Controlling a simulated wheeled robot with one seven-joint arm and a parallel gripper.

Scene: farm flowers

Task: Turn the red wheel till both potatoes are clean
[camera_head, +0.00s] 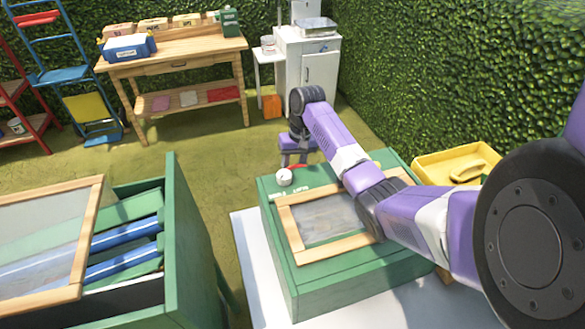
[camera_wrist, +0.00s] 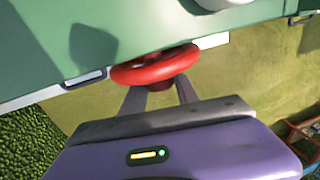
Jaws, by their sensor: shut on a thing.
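The red wheel (camera_wrist: 155,68) sits on the edge of a green box (camera_wrist: 150,30) in the wrist view. In the head view only a small red arc of the wheel (camera_head: 299,166) shows beyond the box's far edge. My gripper (camera_wrist: 162,88) is shut on the wheel's near rim. In the head view my gripper (camera_head: 292,157) is at the far side of the green box (camera_head: 330,262), which has a wood-framed window (camera_head: 325,218) in its top. The window is hazy, and I cannot make out any potatoes through it.
A white round knob (camera_head: 284,177) stands on the box top near the wheel. A yellow tray (camera_head: 435,168) lies right of the box by the hedge. Another green bin (camera_head: 185,250) stands at left. A wooden workbench (camera_head: 170,62) and white cabinet (camera_head: 308,58) are behind.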

